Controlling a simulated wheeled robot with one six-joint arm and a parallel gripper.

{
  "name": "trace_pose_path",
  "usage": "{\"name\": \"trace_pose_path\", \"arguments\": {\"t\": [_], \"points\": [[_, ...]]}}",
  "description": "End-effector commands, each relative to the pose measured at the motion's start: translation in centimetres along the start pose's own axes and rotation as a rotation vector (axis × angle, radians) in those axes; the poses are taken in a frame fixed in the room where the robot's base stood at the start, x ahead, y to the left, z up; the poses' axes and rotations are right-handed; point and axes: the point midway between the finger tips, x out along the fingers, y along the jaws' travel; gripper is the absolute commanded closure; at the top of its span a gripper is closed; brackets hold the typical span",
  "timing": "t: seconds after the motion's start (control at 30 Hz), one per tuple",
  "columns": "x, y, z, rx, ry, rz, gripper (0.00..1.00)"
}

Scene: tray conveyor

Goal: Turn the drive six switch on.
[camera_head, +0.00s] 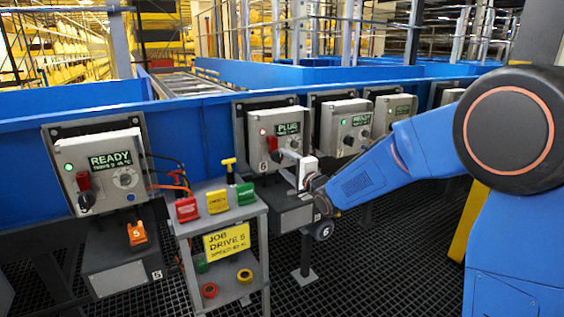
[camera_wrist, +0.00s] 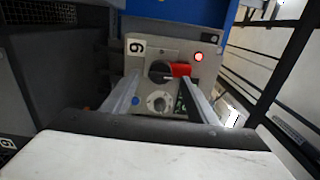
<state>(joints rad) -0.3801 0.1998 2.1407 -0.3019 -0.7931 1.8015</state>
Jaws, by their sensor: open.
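The drive six box (camera_head: 264,160) is a grey box marked 6, with a lit red lamp and a display reading PLUG. Its switch is a black round knob (camera_wrist: 159,71) with a red part (camera_wrist: 181,70); the red part also shows in the head view (camera_head: 271,143). In the wrist view the red part points right, toward the lamp (camera_wrist: 198,57). A round grey socket (camera_wrist: 158,101) sits beside the knob. My gripper (camera_head: 286,158) is open in front of the box. In the wrist view its fingers (camera_wrist: 160,84) lie either side of the knob and socket. I cannot tell whether they touch anything.
The drive five box (camera_head: 99,163) at left shows READY and a green lamp. A grey cart (camera_head: 238,272) with coloured blocks and a JOB DRIVE 5 sign (camera_head: 227,241) stands between. More READY boxes (camera_head: 346,128) stand right. A blue conveyor wall (camera_head: 200,130) runs behind.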

Motion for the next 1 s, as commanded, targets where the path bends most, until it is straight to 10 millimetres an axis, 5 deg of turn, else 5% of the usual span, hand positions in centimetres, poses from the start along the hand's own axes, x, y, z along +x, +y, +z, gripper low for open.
{"name": "trace_pose_path", "arguments": {"t": [0.6, 1.0], "points": [[-11.7, 0.0, -0.1, 0.001, 0.002, 0.0, 0.47], [-13.8, 0.1, -0.1, 0.0, 0.001, 0.001, 0.47]]}}
